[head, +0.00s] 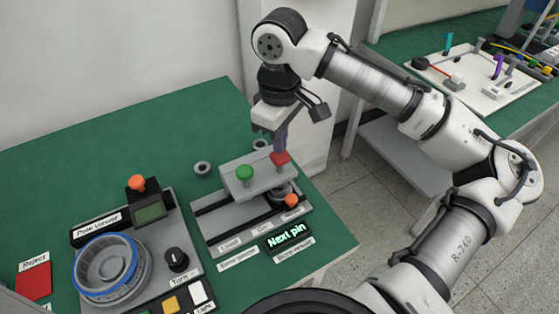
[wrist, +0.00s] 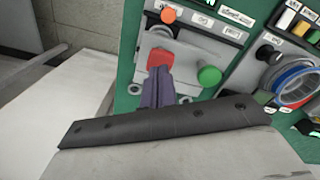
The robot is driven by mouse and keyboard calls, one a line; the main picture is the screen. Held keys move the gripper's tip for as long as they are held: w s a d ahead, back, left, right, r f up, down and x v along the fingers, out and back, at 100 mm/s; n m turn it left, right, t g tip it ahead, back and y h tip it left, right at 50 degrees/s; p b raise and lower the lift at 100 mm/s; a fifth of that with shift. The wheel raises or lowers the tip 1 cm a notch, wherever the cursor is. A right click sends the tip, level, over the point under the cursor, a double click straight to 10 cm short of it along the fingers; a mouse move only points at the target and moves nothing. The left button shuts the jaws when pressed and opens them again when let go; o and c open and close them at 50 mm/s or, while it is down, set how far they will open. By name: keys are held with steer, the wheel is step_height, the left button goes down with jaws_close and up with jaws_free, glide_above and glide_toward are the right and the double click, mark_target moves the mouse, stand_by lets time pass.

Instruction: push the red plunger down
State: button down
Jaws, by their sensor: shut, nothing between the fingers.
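The red plunger (head: 280,157) stands at the right end of a grey bar on the bore gauge station, with a green plunger (head: 244,173) to its left. My gripper (head: 280,149) is shut and empty, pointing down, with its purple fingertips at the red plunger's top. In the wrist view the red plunger (wrist: 160,58) shows just beyond the fingertips (wrist: 158,72), which overlap its lower edge. I cannot tell whether they touch it. The green plunger also shows in the wrist view (wrist: 209,75).
An orange knob (head: 291,200) sits low in front of the red plunger. A lit "Next pin" display (head: 287,237) is at the station's front. The pole viewer (head: 150,212) with a blue-rimmed hub (head: 104,268) stands left. Grey rings (head: 202,168) lie behind. Green table is free at the back left.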

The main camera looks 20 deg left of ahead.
steer(key=shift+f, duration=0.15)
stand_by(0.5)
steer(key=shift+f+b, duration=0.65)
steer(key=shift+f, duration=0.5)
steer(key=shift+r, duration=0.1)
stand_by(0.3)
step_height(320, 180, up, 8)
steer(key=p, duration=0.7)
steer(key=shift+p, duration=0.4)
